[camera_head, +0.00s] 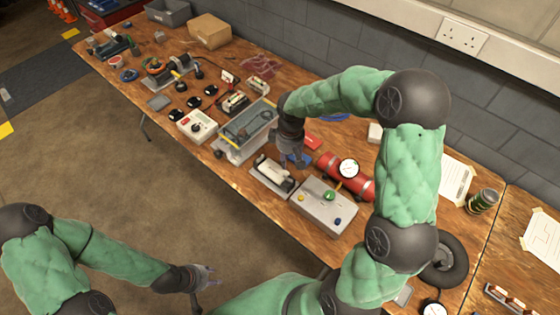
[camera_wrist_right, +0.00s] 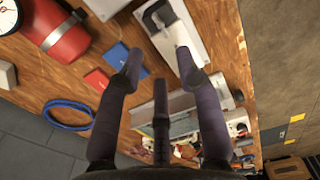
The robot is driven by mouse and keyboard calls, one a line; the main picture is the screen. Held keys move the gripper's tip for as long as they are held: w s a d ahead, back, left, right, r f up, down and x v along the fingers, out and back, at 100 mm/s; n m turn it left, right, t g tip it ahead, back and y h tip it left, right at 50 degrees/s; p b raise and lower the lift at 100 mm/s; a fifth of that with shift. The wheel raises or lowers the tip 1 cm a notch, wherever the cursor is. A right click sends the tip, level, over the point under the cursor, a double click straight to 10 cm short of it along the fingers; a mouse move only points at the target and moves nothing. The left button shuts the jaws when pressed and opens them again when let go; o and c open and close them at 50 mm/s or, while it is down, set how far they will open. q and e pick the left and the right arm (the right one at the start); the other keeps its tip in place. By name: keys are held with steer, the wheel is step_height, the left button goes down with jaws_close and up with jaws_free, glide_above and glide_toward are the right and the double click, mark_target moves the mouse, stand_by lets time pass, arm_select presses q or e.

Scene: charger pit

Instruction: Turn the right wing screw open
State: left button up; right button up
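No wing screw can be made out clearly in either view. A grey open-topped case (camera_head: 234,152) stands mid-table; a small dark knob (camera_head: 219,154) shows at its near left corner. My right gripper (camera_head: 293,163) points down beside the case's right end, above the table. In the right wrist view my right gripper (camera_wrist_right: 160,62) has its fingers spread with nothing between them, and they partly hide the case (camera_wrist_right: 183,127). My left gripper (camera_head: 211,278) hangs over the floor, away from the table, fingers apart and empty.
A pale tray with a black-and-white device (camera_head: 272,172), a grey control box (camera_head: 322,205) and a red cylinder with gauge (camera_head: 335,168) lie right of the case. A white switch box (camera_head: 197,126) stands left. My right arm hides part of the table.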

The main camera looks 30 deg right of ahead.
mark_target(288, 180)
step_height(288, 180, down, 10)
steer(key=b, duration=0.3)
steer(key=shift+d+f, duration=0.1)
steer(key=shift+f, duration=0.1)
jaws_close()
